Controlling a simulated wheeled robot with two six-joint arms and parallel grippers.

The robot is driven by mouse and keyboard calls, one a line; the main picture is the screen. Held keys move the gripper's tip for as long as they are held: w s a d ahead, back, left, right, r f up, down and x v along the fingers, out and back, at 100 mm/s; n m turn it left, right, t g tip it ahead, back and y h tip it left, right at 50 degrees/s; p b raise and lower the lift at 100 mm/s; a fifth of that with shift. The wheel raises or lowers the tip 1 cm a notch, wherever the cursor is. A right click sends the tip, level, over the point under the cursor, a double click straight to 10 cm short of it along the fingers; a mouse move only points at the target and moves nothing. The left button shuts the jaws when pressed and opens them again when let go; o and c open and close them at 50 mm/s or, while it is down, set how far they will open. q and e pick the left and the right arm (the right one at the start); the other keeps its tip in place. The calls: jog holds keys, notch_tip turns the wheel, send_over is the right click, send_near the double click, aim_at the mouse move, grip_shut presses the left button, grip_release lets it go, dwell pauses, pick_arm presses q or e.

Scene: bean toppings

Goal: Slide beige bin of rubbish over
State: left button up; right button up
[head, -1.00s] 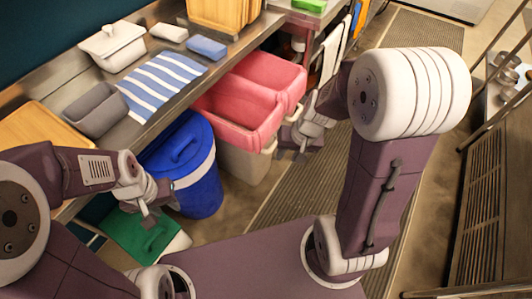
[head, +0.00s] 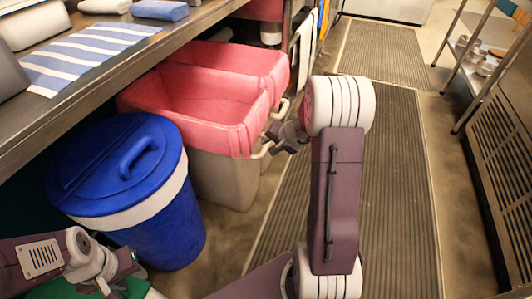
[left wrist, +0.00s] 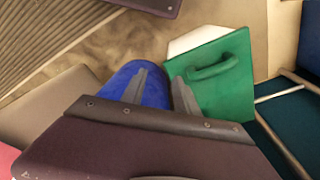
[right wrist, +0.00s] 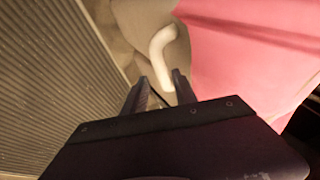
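The beige bin (head: 222,180) with a pink liner (head: 205,100) stands partly under the counter's edge, left of the floor mat. A second pink-lined bin (head: 250,62) is right behind it. My right gripper (head: 275,140) is at the near bin's right side, by its pale handles. In the right wrist view, a curved handle (right wrist: 162,45) reaches down between the spread fingertips of that gripper (right wrist: 160,78); contact cannot be told. My left gripper (head: 120,283) is low at the left, open and empty; its fingers (left wrist: 163,85) are apart in the left wrist view.
A blue lidded bin (head: 125,180) stands left of the beige bin. A green lid (left wrist: 212,75) is below my left gripper. The metal counter (head: 90,100) overhangs the bins. A ribbed mat (head: 395,190) leaves free floor to the right; a shelf rack (head: 478,65) stands beyond.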

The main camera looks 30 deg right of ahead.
aim_at(266, 148)
jog(key=shift+r, duration=0.1)
jog(key=b+x, duration=0.2)
jog(key=x, duration=0.6)
jog(key=shift+s+b, duration=0.1)
jog(key=shift+b, duration=0.2)
jog(key=shift+w+f, duration=0.35)
jog(key=shift+f, duration=0.15)
grip_shut()
dwell(0.8)
